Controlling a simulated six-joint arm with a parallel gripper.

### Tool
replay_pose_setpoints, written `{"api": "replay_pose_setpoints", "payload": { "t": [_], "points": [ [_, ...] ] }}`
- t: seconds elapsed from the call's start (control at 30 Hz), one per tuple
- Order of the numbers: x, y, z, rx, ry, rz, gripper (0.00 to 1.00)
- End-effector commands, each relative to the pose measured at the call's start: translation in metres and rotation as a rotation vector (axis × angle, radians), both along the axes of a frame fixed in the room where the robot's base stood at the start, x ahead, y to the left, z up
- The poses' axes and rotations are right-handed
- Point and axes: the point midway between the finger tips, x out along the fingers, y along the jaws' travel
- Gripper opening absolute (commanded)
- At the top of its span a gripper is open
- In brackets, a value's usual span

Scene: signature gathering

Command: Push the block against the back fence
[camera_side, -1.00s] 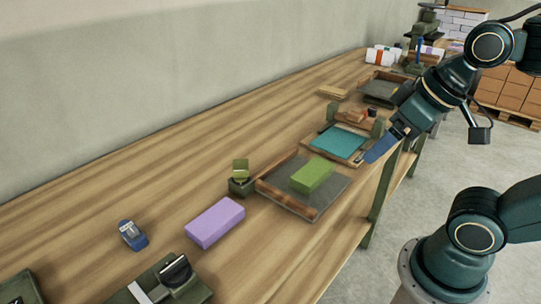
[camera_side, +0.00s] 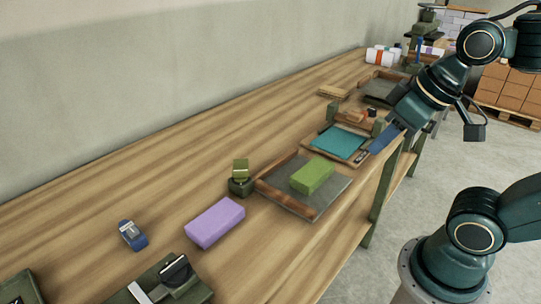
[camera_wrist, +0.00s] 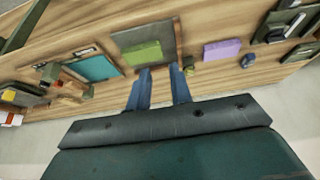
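The green block (camera_side: 313,175) lies on a grey tray (camera_side: 275,185) with wooden strips along its left-hand edges. A visible gap lies between the block and the upper-left strip (camera_side: 277,168). In the wrist view the green block (camera_wrist: 143,53) lies just beyond the fingertips. My gripper (camera_side: 376,150) is in the air to the right of the tray, with blue fingers pointing down and left. In the wrist view my gripper (camera_wrist: 160,72) has two fingers apart, with nothing between them. It does not touch the block.
A purple block (camera_side: 215,222) and a small green stamp-like object (camera_side: 240,180) stand left of the tray. A board with a teal sheet (camera_side: 339,143) lies behind it. A blue item (camera_side: 132,235) sits further left. Bare wood lies toward the wall.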

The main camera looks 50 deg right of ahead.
Motion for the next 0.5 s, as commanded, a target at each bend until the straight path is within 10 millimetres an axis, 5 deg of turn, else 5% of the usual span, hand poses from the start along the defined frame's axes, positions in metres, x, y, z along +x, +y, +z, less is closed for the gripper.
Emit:
{"api": "replay_pose_setpoints", "payload": {
  "t": [0.1,0.5],
  "points": [
    [0.009,-0.004,-0.004,-0.007,0.039,-0.005,0.0],
    [0.051,-0.03,-0.034,-0.024,0.236,-0.011,0.0]
  ]
}}
